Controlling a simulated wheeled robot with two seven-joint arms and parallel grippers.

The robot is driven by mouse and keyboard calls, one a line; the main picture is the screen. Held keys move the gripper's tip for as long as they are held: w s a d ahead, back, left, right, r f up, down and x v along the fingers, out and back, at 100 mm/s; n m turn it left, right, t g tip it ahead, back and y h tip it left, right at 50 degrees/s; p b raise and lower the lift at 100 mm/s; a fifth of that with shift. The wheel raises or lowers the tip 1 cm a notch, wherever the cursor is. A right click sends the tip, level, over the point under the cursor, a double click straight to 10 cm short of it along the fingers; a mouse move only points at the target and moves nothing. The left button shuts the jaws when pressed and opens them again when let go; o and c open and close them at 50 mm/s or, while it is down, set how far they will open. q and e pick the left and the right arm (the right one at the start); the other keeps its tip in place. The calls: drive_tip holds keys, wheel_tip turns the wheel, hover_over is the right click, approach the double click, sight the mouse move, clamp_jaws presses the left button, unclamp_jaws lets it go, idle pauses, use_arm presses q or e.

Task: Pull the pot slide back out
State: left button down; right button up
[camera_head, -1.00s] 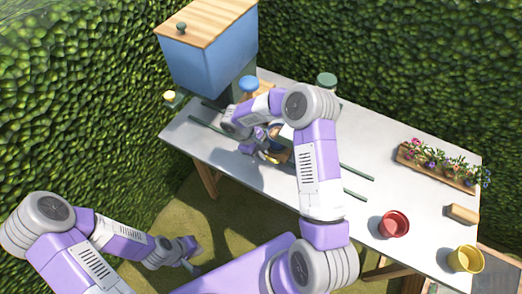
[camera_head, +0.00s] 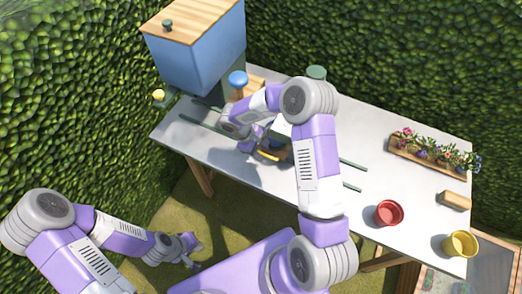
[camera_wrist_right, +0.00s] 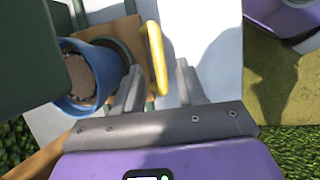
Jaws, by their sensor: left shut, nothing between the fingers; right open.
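The pot slide (camera_wrist_right: 125,36) is a wooden board with a yellow handle (camera_wrist_right: 157,58) at its edge. A blue pot (camera_wrist_right: 64,104) with brown soil sits on it, partly under a dark green part. My right gripper (camera_wrist_right: 157,90) is open, and the handle appears between its two fingers; contact cannot be told. In the head view the yellow handle (camera_head: 269,156) shows beside the right gripper (camera_head: 260,146), and my arm hides much of the slide. My left gripper (camera_head: 193,258) is shut and empty, low at the left, off the table.
The blue dispenser (camera_head: 200,55) with a wooden lid stands at the table's far left. Green rails (camera_head: 352,164) run along the white table (camera_head: 335,230). A red pot (camera_head: 388,213), a yellow pot (camera_head: 460,244) and a flower planter (camera_head: 420,158) stand at the right.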

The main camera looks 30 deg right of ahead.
drive_tip(key=v, duration=0.7)
